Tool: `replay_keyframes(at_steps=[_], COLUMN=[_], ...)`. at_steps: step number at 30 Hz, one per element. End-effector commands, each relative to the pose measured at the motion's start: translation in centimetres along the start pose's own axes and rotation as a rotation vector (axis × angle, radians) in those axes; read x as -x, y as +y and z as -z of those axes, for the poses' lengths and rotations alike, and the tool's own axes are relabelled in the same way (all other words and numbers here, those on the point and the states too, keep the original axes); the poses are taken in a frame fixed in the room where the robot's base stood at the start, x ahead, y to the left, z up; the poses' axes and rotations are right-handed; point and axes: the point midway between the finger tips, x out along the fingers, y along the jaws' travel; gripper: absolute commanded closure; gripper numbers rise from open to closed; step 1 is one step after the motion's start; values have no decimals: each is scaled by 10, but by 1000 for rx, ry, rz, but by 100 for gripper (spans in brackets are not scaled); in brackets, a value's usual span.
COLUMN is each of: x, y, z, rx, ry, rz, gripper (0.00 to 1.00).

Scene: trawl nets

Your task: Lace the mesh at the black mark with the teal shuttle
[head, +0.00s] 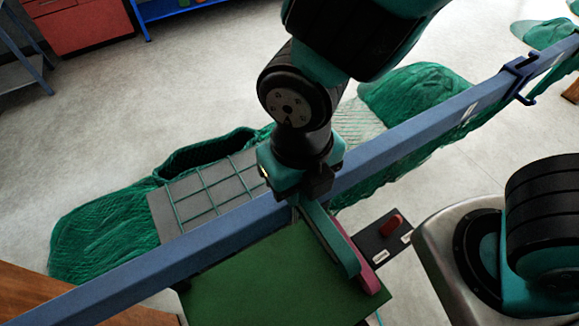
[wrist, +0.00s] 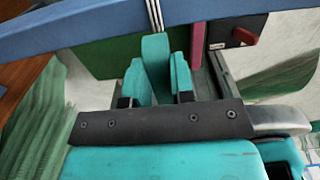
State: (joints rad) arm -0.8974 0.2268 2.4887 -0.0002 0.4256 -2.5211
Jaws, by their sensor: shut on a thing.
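My gripper (head: 305,192) is shut on the teal shuttle (head: 332,242), which reaches down over the green board (head: 245,275). In the wrist view the shuttle (wrist: 155,60) stands upright between the teal fingers (wrist: 158,85). A pink shuttle-like bar (head: 372,281) is close beside it at the board's right edge; it also shows in the wrist view (wrist: 197,45). The mesh (head: 208,187), a teal grid over a grey panel, is left of my gripper, beyond the blue beam. I cannot make out a black mark; my gripper and the beam hide part of this area.
The blue beam (head: 230,232) runs diagonally across, close to my gripper. A dark box with a red switch (head: 391,225) is right of the board. Green net heaps (head: 105,235) lie on the floor. Open floor (head: 150,105) is at the upper left.

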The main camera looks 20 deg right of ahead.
Motion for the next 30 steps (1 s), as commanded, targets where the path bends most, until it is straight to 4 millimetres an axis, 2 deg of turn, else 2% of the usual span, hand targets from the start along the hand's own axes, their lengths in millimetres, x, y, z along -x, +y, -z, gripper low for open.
replay_keyframes(at_steps=[3, 15, 30], x=[0, -3, 0], y=[0, 0, -1], z=[12, 35, 40], rx=[2, 0, -1], ry=[0, -2, 0], rz=[0, -2, 0], gripper=[100, 100, 100])
